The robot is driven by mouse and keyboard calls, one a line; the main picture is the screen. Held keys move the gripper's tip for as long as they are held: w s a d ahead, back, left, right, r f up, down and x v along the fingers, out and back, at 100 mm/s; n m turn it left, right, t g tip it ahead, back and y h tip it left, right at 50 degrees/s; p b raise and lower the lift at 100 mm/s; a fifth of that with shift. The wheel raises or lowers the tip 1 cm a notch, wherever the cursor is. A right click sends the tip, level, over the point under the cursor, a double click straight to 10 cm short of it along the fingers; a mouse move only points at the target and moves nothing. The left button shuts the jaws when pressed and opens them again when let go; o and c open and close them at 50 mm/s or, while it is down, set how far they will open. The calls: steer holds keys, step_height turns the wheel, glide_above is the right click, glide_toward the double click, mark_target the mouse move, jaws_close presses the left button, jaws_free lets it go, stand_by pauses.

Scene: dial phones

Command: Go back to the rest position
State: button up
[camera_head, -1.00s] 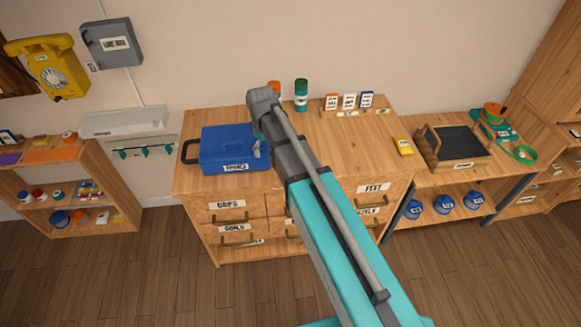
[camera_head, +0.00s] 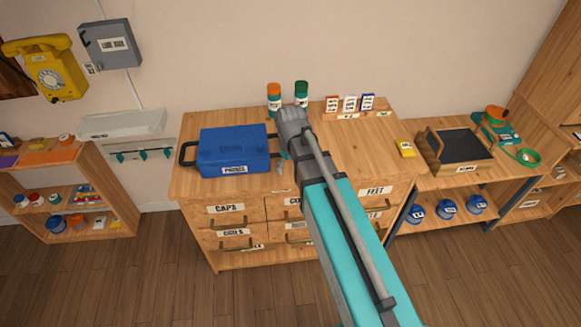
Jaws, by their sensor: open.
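My arm (camera_head: 345,235) reaches from the bottom right up over the wooden drawer cabinet. Its grey joint (camera_head: 292,122) is in front of the cabinet top, right of the blue box. A small teal and grey part of my arm shows below that joint. The blue labelled box (camera_head: 232,150) with dark side handles sits closed on the left of the cabinet top.
The cabinet (camera_head: 375,150) also bears two bottles (camera_head: 301,92), several small cards (camera_head: 349,104) and a yellow item (camera_head: 405,148). A dark tray (camera_head: 462,147) stands on the right bench. A yellow dial phone (camera_head: 48,68) hangs on the left wall. The cabinet top's middle right is clear.

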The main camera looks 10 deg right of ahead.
steer(key=s+d+m, duration=0.5)
steer(key=s+d, duration=0.3)
steer(key=s, duration=0.1)
steer(key=shift+a, duration=0.1)
stand_by(2.2)
